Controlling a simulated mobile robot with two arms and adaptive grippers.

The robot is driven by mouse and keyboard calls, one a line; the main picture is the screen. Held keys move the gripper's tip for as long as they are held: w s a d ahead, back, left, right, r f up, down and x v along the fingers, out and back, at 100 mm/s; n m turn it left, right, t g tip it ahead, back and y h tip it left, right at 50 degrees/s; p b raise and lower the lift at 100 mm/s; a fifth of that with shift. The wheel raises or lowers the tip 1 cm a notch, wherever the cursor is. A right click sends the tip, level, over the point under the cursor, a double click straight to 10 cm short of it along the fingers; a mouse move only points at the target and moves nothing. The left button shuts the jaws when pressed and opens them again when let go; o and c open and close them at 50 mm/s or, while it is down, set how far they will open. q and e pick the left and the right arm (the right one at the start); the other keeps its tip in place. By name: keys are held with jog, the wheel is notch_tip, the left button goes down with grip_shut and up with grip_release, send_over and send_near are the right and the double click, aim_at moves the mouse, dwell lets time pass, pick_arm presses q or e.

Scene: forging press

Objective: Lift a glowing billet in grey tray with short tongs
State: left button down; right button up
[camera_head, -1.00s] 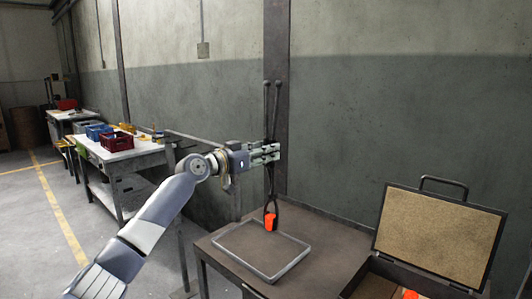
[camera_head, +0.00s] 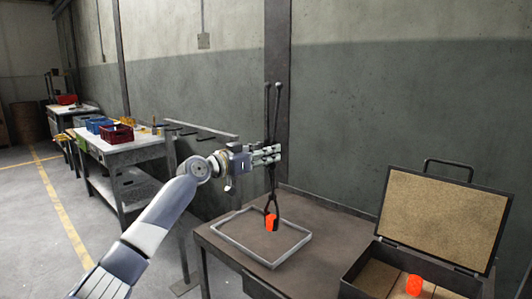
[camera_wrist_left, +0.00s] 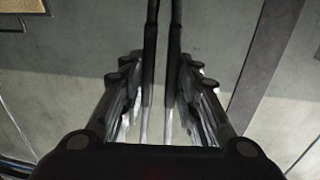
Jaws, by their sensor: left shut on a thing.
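My left gripper (camera_head: 266,154) is shut on dark short tongs (camera_head: 272,178), which hang upright with their handles up. The left wrist view shows the tongs' two handles (camera_wrist_left: 162,60) between my fingers. The tongs' lower jaws are around a glowing orange billet (camera_head: 271,221). The billet appears above the grey tray (camera_head: 249,259); I cannot tell how large the gap is. The tray lies on a brown table (camera_head: 335,240). A second glowing billet (camera_head: 414,285) is in the open case at the right. My right gripper is not in view.
The open case (camera_head: 385,262) stands at the table's right, its tan-lined lid (camera_head: 440,215) raised. A workbench (camera_head: 140,150) with a red crate (camera_head: 117,134) and a blue crate (camera_head: 99,125) stands at the left. The wall is close behind the tongs.

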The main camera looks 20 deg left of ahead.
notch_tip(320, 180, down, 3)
jog(key=b, duration=0.3)
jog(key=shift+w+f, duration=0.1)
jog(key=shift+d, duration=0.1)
dwell(0.4)
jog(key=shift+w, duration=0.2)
dwell(1.2)
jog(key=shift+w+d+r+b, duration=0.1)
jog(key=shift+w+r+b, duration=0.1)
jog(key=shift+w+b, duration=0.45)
dwell(0.5)
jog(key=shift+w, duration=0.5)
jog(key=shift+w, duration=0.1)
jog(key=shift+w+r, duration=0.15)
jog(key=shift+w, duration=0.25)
